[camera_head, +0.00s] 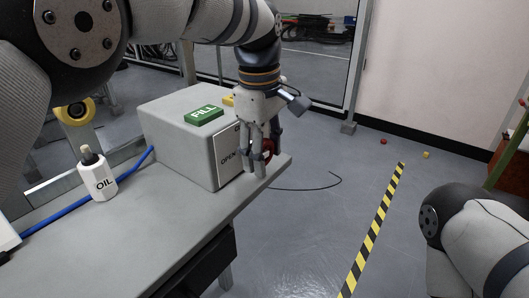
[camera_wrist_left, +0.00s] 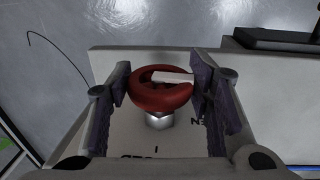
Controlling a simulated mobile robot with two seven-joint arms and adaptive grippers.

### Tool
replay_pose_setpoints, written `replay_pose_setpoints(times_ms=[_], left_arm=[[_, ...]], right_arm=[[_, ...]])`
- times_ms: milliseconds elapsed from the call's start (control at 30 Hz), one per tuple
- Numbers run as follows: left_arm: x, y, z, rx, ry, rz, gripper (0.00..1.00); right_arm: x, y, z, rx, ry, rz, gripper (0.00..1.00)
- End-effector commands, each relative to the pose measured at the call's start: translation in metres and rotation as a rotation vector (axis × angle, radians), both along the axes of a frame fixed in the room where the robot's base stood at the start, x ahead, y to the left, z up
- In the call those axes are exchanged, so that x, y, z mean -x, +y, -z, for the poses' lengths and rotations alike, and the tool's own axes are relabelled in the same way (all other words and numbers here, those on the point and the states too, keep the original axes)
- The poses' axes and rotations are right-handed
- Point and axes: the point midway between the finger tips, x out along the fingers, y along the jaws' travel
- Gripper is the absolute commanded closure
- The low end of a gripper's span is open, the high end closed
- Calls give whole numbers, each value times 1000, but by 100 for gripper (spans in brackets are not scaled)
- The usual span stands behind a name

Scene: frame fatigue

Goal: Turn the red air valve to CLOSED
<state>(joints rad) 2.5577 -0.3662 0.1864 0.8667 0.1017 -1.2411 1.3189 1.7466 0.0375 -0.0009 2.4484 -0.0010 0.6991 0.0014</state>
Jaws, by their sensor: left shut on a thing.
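The red air valve (camera_wrist_left: 160,96) is a round red handwheel with a white pointer bar, on a silver stem in front of a light panel with partly hidden lettering. In the head view the red valve (camera_head: 268,149) is mostly hidden behind my fingers, beside the word OPEN on the side of the grey box (camera_head: 170,135). My left gripper (camera_head: 262,160) reaches down over it from above. In the left wrist view my left gripper (camera_wrist_left: 162,92) has one finger on each side of the wheel, shut on it. The white bar lies nearly level, pointing right. My right gripper is not in view.
A green FILL button block (camera_head: 204,116) is on top of the box. An OIL bottle (camera_head: 98,176) and a blue hose (camera_head: 62,212) are on the grey bench (camera_head: 130,240) at left. Yellow-black tape (camera_head: 372,232) marks open floor at right.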

Motion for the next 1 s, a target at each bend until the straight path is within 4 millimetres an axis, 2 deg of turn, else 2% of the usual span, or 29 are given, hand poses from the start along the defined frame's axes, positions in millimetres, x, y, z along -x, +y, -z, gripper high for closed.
replay_pose_setpoints(times_ms=[33, 300, 333, 400, 433, 767, 867, 1000], left_arm=[[0, 0, 5, -8, 13, 0, 81], [1, 1, 1, -13, 15, -1, 81], [1, 1, 1, -13, 15, -1, 51], [1, 1, 1, -13, 15, -1, 35], [1, 1, 1, -13, 15, -1, 33], [1, 1, -4, -12, 13, -1, 33], [2, 1, -22, -11, 10, -1, 33], [4, 3, -65, -10, 7, 0, 33]], right_arm=[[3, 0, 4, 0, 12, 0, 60], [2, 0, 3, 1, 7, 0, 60], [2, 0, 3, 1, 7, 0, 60], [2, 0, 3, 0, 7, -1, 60], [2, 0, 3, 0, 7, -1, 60], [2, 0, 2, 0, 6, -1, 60], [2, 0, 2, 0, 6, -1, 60], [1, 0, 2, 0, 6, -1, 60]])
